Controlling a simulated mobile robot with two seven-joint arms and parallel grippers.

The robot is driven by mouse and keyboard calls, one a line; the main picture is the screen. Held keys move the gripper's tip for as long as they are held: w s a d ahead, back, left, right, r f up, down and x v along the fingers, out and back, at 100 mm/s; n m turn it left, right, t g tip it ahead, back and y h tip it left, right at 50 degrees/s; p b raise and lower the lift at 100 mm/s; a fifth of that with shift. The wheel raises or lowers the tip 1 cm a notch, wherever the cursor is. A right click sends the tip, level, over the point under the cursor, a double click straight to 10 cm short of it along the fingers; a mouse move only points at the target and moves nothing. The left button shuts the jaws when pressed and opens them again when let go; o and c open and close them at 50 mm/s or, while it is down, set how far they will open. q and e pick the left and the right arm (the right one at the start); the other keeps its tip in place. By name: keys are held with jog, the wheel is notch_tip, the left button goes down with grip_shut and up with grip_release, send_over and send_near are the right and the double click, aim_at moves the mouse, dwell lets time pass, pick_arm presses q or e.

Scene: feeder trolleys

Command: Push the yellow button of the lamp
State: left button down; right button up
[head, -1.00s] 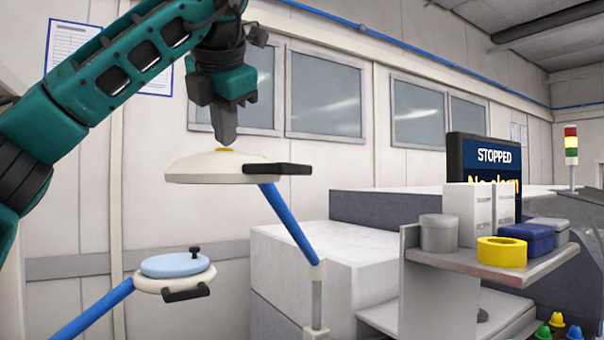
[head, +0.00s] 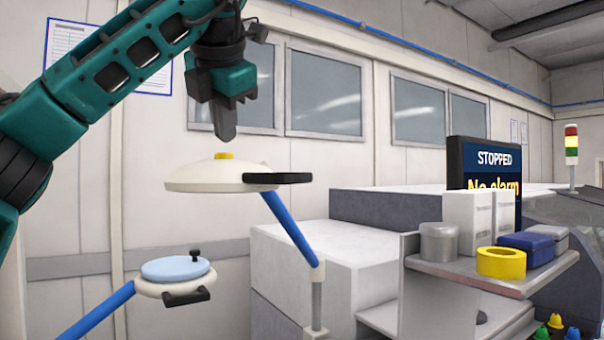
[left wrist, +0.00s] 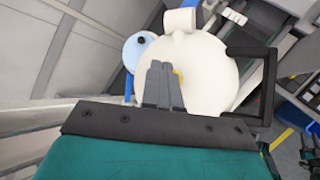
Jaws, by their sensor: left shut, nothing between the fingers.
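The lamp (head: 190,180) is a cream disc-shaped head with a black handle on its right, held on a blue arm. Its yellow button (head: 224,156) stands on top of the head. My left gripper (head: 226,138) is shut and empty, pointing down just above the button with a small gap between them. In the left wrist view the shut fingers (left wrist: 162,84) lie over the cream lamp head (left wrist: 210,70), and part of the yellow button (left wrist: 178,78) shows beside them.
A second round device with a light-blue lid (head: 174,268) and black handle is lower left. At right, a grey shelf (head: 480,276) holds a yellow tape roll (head: 502,263), a grey tin (head: 438,241) and boxes. A screen (head: 484,170) reads "STOPPED".

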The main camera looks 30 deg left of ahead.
pick_arm(q)
notch_tip(320, 180, up, 4)
jog(key=p, duration=0.3)
jog(key=shift+r, duration=0.65)
